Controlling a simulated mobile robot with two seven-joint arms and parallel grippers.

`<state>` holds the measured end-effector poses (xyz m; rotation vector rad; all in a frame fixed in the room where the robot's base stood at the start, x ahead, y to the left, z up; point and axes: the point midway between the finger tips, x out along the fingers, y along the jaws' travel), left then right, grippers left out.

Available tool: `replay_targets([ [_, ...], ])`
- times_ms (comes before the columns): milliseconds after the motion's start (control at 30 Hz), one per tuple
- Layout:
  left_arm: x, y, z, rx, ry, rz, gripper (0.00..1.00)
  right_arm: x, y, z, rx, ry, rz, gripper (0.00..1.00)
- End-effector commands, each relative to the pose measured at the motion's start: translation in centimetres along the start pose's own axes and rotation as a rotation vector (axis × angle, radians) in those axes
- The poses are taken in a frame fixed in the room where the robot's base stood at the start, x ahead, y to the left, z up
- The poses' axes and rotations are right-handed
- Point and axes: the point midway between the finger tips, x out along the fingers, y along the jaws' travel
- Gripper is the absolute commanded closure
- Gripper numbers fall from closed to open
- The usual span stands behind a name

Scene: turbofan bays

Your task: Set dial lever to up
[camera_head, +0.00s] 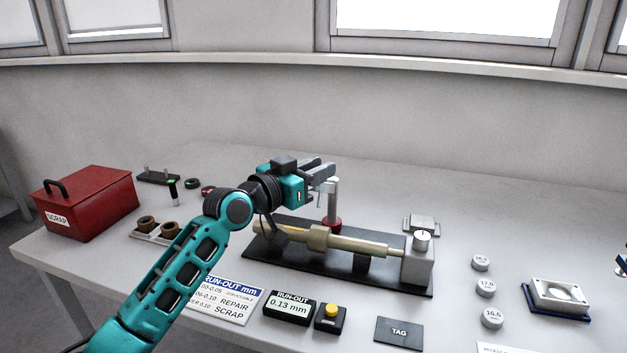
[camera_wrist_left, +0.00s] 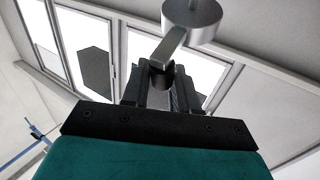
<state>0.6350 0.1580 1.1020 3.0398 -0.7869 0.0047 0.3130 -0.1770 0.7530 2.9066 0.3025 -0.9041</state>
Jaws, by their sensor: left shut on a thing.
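The dial stand is a pale grey upright post (camera_head: 333,203) on a red round base, behind the long brass-coloured shaft (camera_head: 345,243). My left gripper (camera_head: 322,174) is at the top of the post, coming in from the left. In the left wrist view a grey cylinder (camera_wrist_left: 193,16) has a flat metal lever (camera_wrist_left: 172,46) reaching down from it. The lever's end is between the fingers of my left gripper (camera_wrist_left: 160,84), which are shut on it. The fingers partly hide the post's top in the head view, so the lever's exact angle there is unclear.
The shaft lies on a black base plate (camera_head: 283,263) with a grey end block (camera_head: 418,263). In front are the run-out display (camera_head: 289,308), a yellow button box (camera_head: 331,314) and a tag (camera_head: 399,334). A red scrap box (camera_head: 90,205) stands left.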

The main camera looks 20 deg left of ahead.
Motion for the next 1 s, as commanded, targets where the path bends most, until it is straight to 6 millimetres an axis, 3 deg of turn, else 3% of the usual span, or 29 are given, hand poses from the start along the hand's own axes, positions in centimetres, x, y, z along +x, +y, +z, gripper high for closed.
replay_targets([
  [200, 0.52, -0.64, -1.16, 0.008, 0.008, -0.009, 1.0, -0.18, 0.02, -0.29, 0.0, 0.001, 0.0, 0.39],
  [667, 0.64, -0.85, -1.25, 0.007, 0.006, -0.011, 1.0, -0.14, 0.05, -0.42, -0.001, 0.003, 0.0, 0.39],
  [700, 0.64, -0.86, -1.25, 0.007, 0.006, -0.012, 0.71, -0.14, 0.05, -0.43, -0.001, 0.003, 0.001, 0.39],
  [867, 0.64, -0.76, -1.12, 0.005, 0.004, -0.009, 0.55, -0.12, 0.06, -0.46, -0.001, 0.004, 0.001, 0.39],
  [1000, 0.65, -0.63, -1.01, 0.004, 0.001, -0.006, 0.54, -0.1, 0.06, -0.5, -0.001, 0.004, 0.001, 0.39],
])
